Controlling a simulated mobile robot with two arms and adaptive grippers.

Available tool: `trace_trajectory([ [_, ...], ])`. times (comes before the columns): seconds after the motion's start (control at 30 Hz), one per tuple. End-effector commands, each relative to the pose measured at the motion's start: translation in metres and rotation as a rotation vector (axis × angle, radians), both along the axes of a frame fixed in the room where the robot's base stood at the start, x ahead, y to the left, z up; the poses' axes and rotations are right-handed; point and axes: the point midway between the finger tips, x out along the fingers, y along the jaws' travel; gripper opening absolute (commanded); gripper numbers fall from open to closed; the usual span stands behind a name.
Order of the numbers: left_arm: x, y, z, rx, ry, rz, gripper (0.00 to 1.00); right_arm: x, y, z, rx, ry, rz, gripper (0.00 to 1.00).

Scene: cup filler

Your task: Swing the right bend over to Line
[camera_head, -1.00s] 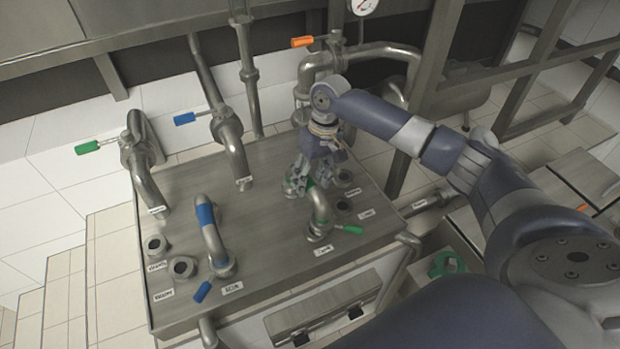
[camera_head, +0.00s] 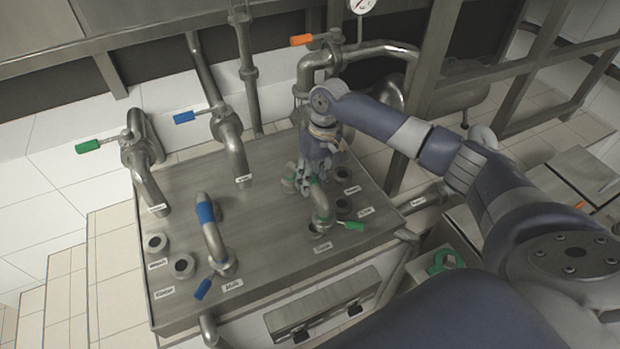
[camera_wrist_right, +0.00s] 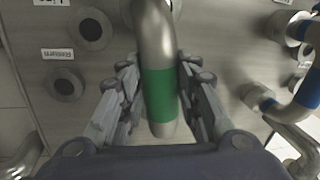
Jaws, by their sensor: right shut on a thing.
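The right bend (camera_head: 321,203) is a steel elbow pipe with green bands and a green lever (camera_head: 350,225) at its near foot. My right gripper (camera_head: 310,178) points down and is shut on it. In the wrist view the bend (camera_wrist_right: 154,38) runs between the fingers (camera_wrist_right: 160,78), with its green band in the grip. The near foot is slightly above a dark port (camera_head: 316,229) in the steel panel (camera_head: 270,265). Two open ports, (camera_head: 342,174) and (camera_head: 345,205), lie right of the bend, with small labels. The far end is partly hidden. My left gripper is out of view.
A second bend with a blue band (camera_head: 206,213) stands on the panel's left, near two open ports (camera_head: 184,266). Behind are pipes with green (camera_head: 88,146), blue (camera_head: 184,117) and orange (camera_head: 301,40) valve levers. The middle of the panel is clear.

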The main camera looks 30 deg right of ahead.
Motion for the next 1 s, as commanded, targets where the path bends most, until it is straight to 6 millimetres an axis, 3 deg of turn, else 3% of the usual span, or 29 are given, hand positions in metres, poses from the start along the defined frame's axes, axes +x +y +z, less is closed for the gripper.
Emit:
trace_trajectory([
  [0.33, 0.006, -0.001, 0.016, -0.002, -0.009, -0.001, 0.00, 0.006, -0.020, 0.002, 0.001, 0.000, 0.211, 0.00],
  [0.7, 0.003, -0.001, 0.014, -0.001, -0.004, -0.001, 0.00, 0.016, -0.039, 0.001, 0.001, -0.001, 0.441, 0.00],
  [1.0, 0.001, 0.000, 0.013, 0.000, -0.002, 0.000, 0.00, 0.021, -0.046, 0.001, -0.001, -0.002, 0.520, 0.00],
])
